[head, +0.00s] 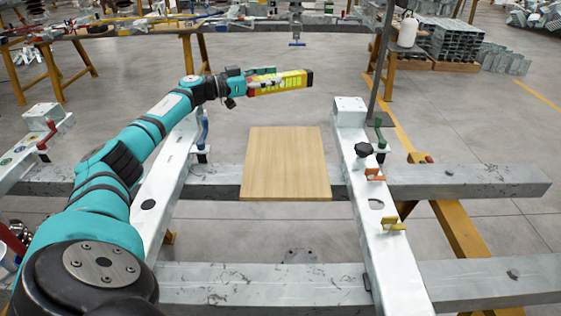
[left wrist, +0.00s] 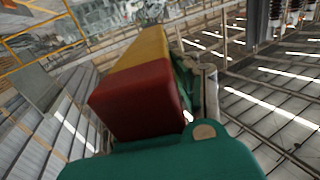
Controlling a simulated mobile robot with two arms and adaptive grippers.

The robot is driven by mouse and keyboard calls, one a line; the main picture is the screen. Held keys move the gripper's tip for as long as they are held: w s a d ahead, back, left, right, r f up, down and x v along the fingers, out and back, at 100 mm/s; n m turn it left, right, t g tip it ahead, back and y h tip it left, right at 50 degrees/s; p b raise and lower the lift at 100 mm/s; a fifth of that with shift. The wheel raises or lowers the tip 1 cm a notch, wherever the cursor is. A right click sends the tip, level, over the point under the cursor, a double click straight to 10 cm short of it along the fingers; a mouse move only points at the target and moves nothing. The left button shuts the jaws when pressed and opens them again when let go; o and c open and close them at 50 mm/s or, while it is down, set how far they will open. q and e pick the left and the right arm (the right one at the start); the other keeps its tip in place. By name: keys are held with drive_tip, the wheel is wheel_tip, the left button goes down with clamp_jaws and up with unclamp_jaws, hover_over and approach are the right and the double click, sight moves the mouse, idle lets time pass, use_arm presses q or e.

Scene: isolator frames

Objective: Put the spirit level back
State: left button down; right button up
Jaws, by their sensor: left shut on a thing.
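The spirit level is a yellow bar with a dark red end (head: 297,80). In the head view it is in the air beyond the wooden board, at the end of my left arm. My left gripper (head: 262,80) is shut on it, and the level lies nearly level, pointing right. In the left wrist view the level (left wrist: 143,88) fills the middle, its red end nearest and its yellow part running away. The gripper's fingers are mostly hidden there. My right gripper is in neither view.
A bare wooden board (head: 287,160) lies between two white frame rails. The right rail (head: 378,215) carries a black knob (head: 363,150) and small clamps. Grey beams (head: 460,180) cross below. A rack of metal parts (head: 453,42) stands at back right. Open floor surrounds the level.

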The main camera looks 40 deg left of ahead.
use_arm(q)
wheel_tip(320, 180, down, 18)
drive_tip(key=b, duration=0.9)
drive_tip(key=shift+f, duration=0.1)
drive_tip(key=shift+w+f, duration=0.1)
drive_tip(key=shift+f, duration=0.2)
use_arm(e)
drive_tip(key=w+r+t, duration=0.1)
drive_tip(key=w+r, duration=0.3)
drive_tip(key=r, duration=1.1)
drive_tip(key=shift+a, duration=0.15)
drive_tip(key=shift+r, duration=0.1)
use_arm(q)
drive_tip(key=shift+f+b, duration=0.4)
drive_tip(key=shift+f, duration=0.2)
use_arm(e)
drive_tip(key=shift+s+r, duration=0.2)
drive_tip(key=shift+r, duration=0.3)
